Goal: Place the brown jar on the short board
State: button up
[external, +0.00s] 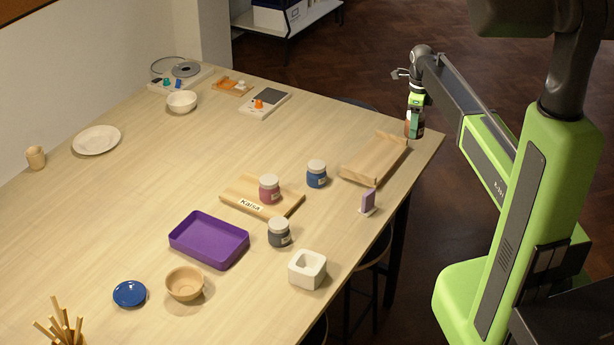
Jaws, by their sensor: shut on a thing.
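My gripper (415,113) is at the table's far right corner, shut on the brown jar (420,130). The green fingers hide much of the jar; I cannot tell whether it touches the table. One wooden board (372,160), with a raised strip along its near end and another along its far side, lies just left of and nearer than the jar, with nothing on it. Another wooden board (240,190), labelled "Kaisa", lies further left with a pink jar (269,189) on it. I cannot tell for sure which is the short board.
A blue jar (317,174) stands between the boards. A purple card in a stand (368,202) is near the right edge. A dark grey jar (279,233), a white square pot (307,270) and a purple tray (209,239) stand nearer. The table's middle left is clear.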

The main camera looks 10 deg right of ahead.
jog(key=w+a+f+b, duration=0.1)
jog(key=a+f+b, duration=0.1)
jog(key=a, duration=0.1)
jog(key=w+a+f+b, duration=0.2)
jog(key=a, duration=0.1)
jog(key=w+a+f+b, duration=0.2)
jog(key=a+f, duration=0.1)
jog(key=shift+w+a+b, duration=0.1)
jog(key=shift+a+b, duration=0.2)
jog(key=shift+a, duration=0.1)
jog(key=shift+w+a, duration=0.1)
jog(key=shift+a, duration=0.2)
notch_tip(320, 180, down, 4)
jog(key=b, duration=0.4)
jog(key=shift+f, duration=0.2)
jog(key=shift+r, duration=0.25)
jog(key=shift+f, duration=0.2)
jog(key=o, duration=1.7)
